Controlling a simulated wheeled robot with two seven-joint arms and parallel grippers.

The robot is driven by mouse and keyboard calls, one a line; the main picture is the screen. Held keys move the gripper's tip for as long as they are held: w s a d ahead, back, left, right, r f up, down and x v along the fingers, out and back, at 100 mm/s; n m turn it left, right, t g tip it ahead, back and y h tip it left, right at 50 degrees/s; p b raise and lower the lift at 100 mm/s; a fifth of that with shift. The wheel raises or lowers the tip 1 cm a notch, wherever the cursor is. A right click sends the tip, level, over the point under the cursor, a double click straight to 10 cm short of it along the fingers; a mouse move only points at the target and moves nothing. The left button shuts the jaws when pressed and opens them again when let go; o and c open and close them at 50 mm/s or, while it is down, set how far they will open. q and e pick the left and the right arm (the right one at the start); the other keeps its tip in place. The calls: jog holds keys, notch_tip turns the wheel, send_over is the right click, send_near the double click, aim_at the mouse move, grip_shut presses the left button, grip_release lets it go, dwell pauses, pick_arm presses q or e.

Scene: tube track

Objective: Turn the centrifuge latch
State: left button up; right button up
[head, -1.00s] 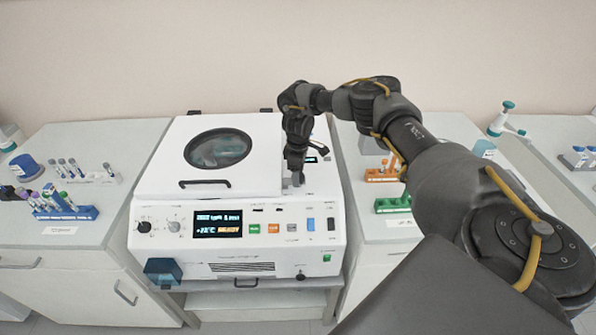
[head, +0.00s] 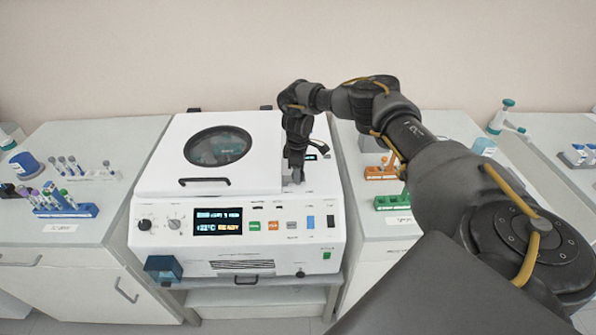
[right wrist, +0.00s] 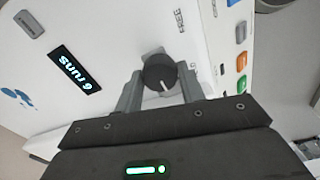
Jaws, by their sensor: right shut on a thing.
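The white centrifuge (head: 160,255) stands in the middle of the head view, its lid (head: 240,160) down. Its latch is a dark round knob (right wrist: 159,72) with a white line, on the top panel right of the lid. My right gripper (head: 294,179) points down onto that spot. In the right wrist view, the gripper's two grey fingers (right wrist: 159,88) are shut on opposite sides of the knob. The white line points down and slightly right there. In the head view the fingers hide the knob. My left gripper is in neither view.
A small display (right wrist: 76,72) reads "6 runs" beside the knob. The front panel has a lit screen (head: 218,221) and coloured buttons. Benches on both sides hold racks: blue (head: 66,212) at left, orange (head: 381,173) and green (head: 392,202) at right.

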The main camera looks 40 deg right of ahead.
jog(key=n, duration=0.3)
jog(key=shift+n, duration=0.3)
jog(key=n+b, duration=0.1)
jog(key=n, duration=0.3)
jog(key=shift+n, duration=0.3)
jog(key=n+b, duration=0.1)
jog(key=n, duration=0.3)
jog(key=shift+n, duration=0.3)
jog(key=shift+n+b, duration=0.85)
jog(key=shift+n, duration=1.35)
jog(key=shift+r, duration=0.1)
jog(key=o, duration=1)
